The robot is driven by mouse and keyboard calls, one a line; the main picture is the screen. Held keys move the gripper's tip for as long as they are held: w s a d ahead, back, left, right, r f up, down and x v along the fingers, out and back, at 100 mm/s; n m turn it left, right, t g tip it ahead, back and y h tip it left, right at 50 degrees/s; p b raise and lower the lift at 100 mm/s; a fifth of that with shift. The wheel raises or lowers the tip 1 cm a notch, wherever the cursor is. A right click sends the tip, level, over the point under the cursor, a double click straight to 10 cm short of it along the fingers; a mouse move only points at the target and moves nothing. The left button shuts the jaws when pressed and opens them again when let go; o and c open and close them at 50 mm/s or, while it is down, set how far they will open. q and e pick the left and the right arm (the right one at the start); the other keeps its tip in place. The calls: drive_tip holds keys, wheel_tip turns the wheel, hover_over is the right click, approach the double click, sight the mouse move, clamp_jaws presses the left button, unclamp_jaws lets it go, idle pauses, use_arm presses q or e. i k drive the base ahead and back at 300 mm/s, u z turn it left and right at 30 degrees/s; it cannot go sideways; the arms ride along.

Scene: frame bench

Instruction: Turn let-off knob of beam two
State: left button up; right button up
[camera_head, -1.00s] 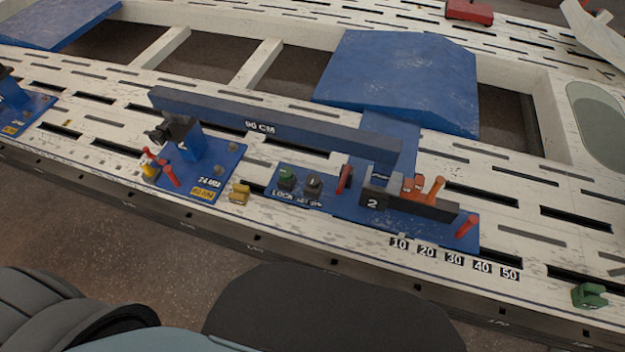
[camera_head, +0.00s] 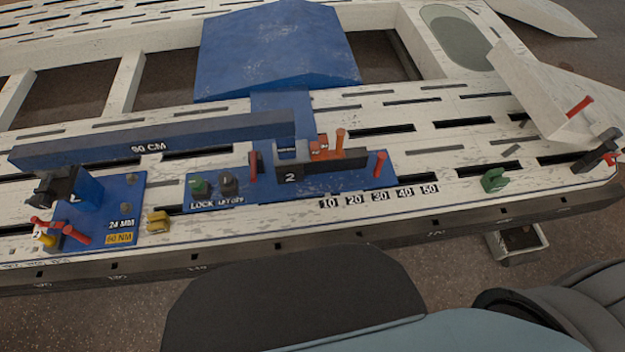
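Beam two's blue base plate (camera_head: 262,195) lies on the white slotted bench, with a dark block marked 2 (camera_head: 290,178) on it. The let-off knob (camera_head: 228,183) is a dark knob above the label LET OFF. Left of it is a green knob (camera_head: 198,186) above the label LOCK. A red lever (camera_head: 254,166) stands just right of the let-off knob. The dark-blue beam marked 90 CM (camera_head: 150,146) runs to the left from the block. Neither of my grippers shows in the head view.
At left is another blue plate (camera_head: 118,222) with a red-handled clamp and a 24 MM label. A yellow piece (camera_head: 158,221) and a green piece (camera_head: 494,180) sit near the front edge. A white angled panel (camera_head: 555,95) and a red-handled dark clamp (camera_head: 600,152) stand at right.

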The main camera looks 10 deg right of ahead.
sight(225, 178)
drive_tip(key=z, duration=2.9)
drive_tip(key=k, duration=0.7)
drive_tip(key=u, duration=1.55)
